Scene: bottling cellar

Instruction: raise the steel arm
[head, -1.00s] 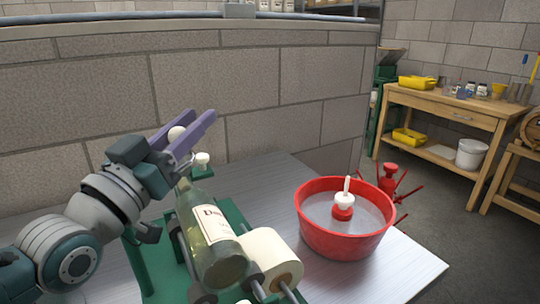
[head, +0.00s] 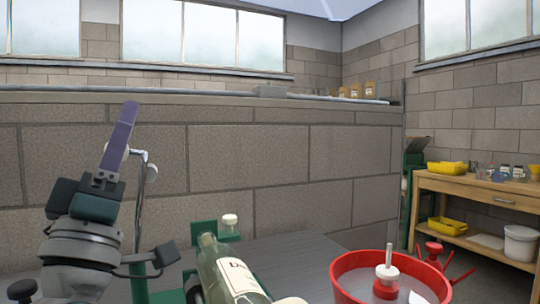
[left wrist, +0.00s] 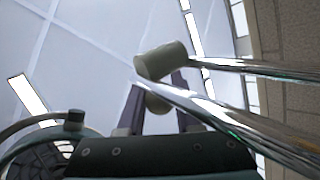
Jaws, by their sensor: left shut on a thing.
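The steel arm (head: 140,195) stands upright right behind my left gripper in the head view, its lower end beside the green machine (head: 205,233). In the left wrist view its chrome bars (left wrist: 235,118) run from the right to a dull grey grip (left wrist: 163,60). My left gripper (head: 131,108) points up with its purple fingers. In the left wrist view the fingers (left wrist: 158,84) are shut on the grip, one on either side. A green glass bottle (head: 228,270) with a label lies tilted on the machine. My right gripper is in no view.
A red basin (head: 350,265) stands on the metal table (head: 290,250), right of the bottle. A block wall (head: 250,155) rises close behind. A wooden bench (head: 480,190) with yellow trays stands at the far right.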

